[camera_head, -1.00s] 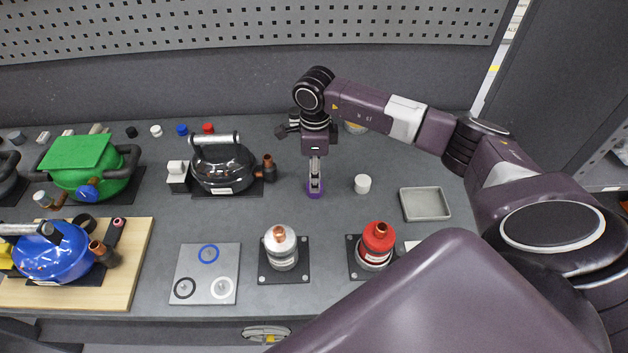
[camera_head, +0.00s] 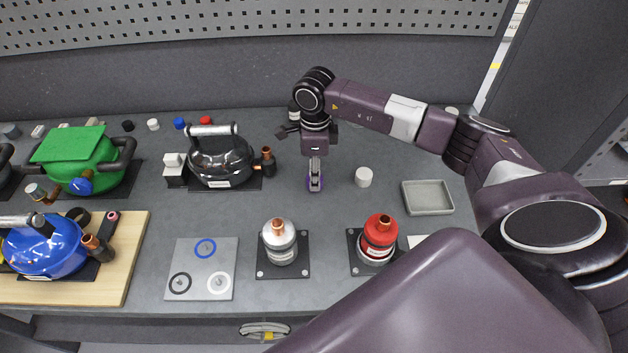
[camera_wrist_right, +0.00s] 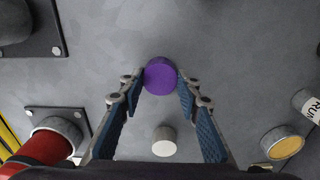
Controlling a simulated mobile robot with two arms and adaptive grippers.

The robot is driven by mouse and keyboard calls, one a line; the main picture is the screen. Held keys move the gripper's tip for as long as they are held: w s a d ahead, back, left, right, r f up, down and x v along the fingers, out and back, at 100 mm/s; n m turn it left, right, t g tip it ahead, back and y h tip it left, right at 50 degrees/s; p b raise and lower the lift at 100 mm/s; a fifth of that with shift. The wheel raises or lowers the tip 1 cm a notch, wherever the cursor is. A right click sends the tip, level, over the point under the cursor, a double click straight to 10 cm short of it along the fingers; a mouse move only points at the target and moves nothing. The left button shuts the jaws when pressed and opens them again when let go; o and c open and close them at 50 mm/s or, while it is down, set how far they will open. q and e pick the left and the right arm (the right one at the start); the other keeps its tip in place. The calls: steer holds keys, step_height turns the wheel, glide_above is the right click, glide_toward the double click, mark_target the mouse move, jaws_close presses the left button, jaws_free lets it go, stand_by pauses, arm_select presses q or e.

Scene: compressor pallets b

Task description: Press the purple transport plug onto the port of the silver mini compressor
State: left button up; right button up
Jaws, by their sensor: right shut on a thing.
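The silver mini compressor (camera_head: 279,245) stands upright on a dark square plate at the front middle of the bench in the head view. Its copper port (camera_head: 278,227) points up and is uncovered. My right gripper (camera_head: 315,180) is shut on the purple transport plug (camera_head: 315,187), behind and to the right of the silver compressor and apart from it. In the right wrist view the round purple plug (camera_wrist_right: 160,76) sits between the two fingertips (camera_wrist_right: 160,80). The gripper hides part of the plug in the head view. My left gripper is not in view.
A red mini compressor (camera_head: 379,238) stands right of the silver one. A white cap (camera_head: 363,177) and a grey tray (camera_head: 427,197) lie right of my gripper. A black compressor (camera_head: 222,163) is to the left, and a ring plate (camera_head: 225,288) is at front left.

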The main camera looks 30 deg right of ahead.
steer(key=shift+r+p, duration=1.4)
steer(key=shift+r, duration=1.1)
